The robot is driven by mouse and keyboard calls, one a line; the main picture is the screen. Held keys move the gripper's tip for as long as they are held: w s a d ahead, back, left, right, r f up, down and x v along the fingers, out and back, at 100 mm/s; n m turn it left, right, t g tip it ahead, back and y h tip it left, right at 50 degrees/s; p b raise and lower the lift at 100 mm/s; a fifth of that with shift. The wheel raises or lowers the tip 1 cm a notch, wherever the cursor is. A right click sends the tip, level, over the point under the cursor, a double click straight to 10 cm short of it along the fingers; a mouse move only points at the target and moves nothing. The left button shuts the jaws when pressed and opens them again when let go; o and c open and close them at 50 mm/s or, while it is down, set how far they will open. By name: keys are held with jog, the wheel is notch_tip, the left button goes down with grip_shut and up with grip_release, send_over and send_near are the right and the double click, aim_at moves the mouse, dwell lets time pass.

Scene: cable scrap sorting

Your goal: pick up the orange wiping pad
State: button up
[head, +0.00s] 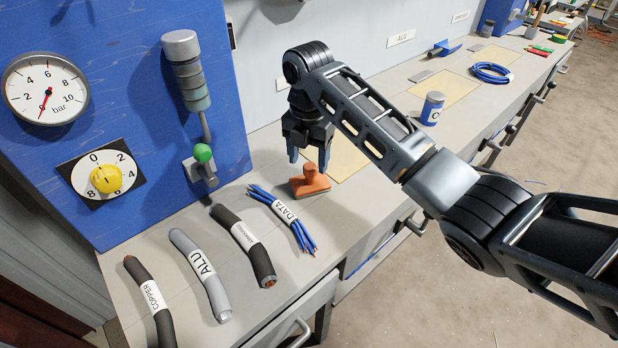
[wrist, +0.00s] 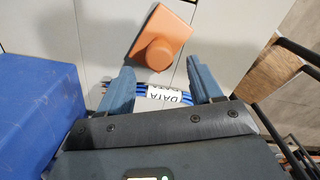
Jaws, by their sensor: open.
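The orange wiping pad (head: 309,183) lies on the grey bench top, with a flat base and a round knob on top. In the wrist view the pad (wrist: 168,38) shows at the top centre, its knob just beyond the fingertips. My gripper (head: 309,158) is open and empty, pointing down above the pad. In the wrist view its two blue-grey fingers (wrist: 157,75) stand apart, with the knob close to the space between them. I cannot tell the exact height of the fingers over the knob.
The blue DATA cable bundle (head: 284,217) lies just in front of the pad. Dark, grey ALU (head: 200,272) and COPPER (head: 150,300) cables lie further left. A blue panel (head: 130,180) with a gauge stands at left. A blue can (head: 432,108) stands at right.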

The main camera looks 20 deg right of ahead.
aim_at(310, 166)
jog(key=shift+w+d+f+p, duration=0.1)
jog(key=shift+d+f+p, duration=0.1)
jog(key=shift+f, duration=1.15)
jog(key=shift+w+d+f+p, duration=0.1)
jog(key=shift+f+p, duration=0.1)
jog(key=shift+f, duration=1.1)
grip_shut()
jog(key=shift+r, duration=0.1)
